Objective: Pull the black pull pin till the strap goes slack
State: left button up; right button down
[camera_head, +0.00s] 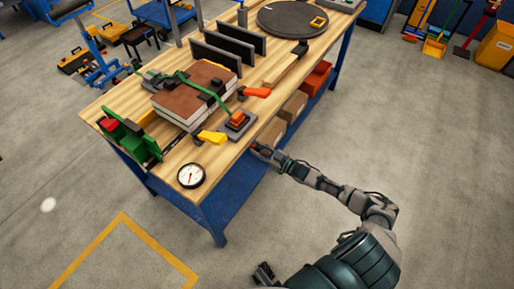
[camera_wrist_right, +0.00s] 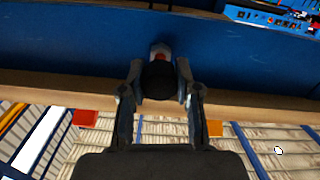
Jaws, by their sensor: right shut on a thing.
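In the wrist view the black pull pin's round knob (camera_wrist_right: 160,84) sits between the two fingers of my right gripper (camera_wrist_right: 159,90), which is shut on it. A red and grey collar (camera_wrist_right: 160,52) shows behind the knob, at the blue table frame. In the head view my right gripper (camera_head: 262,151) is at the table's front edge and hides the pin. The green strap (camera_head: 204,91) runs over a brown stack (camera_head: 184,94) on the table and looks tight. A dark part that may be my left gripper (camera_head: 265,274) shows at the bottom edge; its fingers are unclear.
The wooden table (camera_head: 163,130) also holds an orange-handled clamp (camera_head: 256,92), a yellow-handled clamp (camera_head: 212,137), a dial gauge (camera_head: 191,175) and black upright panels (camera_head: 229,49). Boxes (camera_head: 293,105) stand on the shelf below. The floor (camera_head: 420,150) to the right is clear.

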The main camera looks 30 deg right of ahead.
jog(key=shift+f, duration=0.1)
jog(key=c, duration=0.8)
grip_release()
jog(key=shift+d, duration=0.1)
jog(key=shift+s, duration=0.1)
jog(key=v, duration=1.2)
jog(key=shift+f, duration=0.2)
